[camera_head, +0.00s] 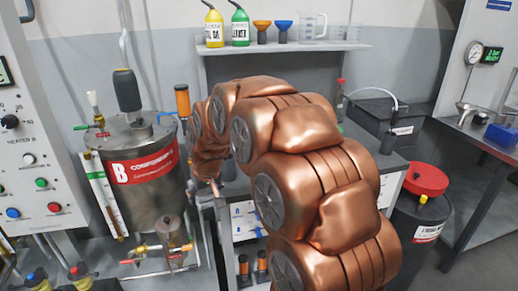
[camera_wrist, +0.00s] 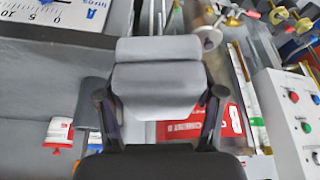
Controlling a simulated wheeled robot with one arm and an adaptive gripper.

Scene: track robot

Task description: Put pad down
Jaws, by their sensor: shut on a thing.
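In the wrist view a grey pad (camera_wrist: 157,88) sits between the two dark fingers of my gripper (camera_wrist: 160,105). My gripper is shut on it, with one finger at each side. The pad has a lighter rounded strip along its far edge. In the head view my copper arm hides the gripper and the pad. The grey workbench (camera_head: 372,158) shows around the arm, and a grey surface also shows at the left of the wrist view.
A steel tank (camera_head: 140,195) with a red label stands left of my arm. Bottles, funnels and a clear jug (camera_head: 313,27) stand on the back shelf. A dark box (camera_head: 385,121) is on the bench's right.

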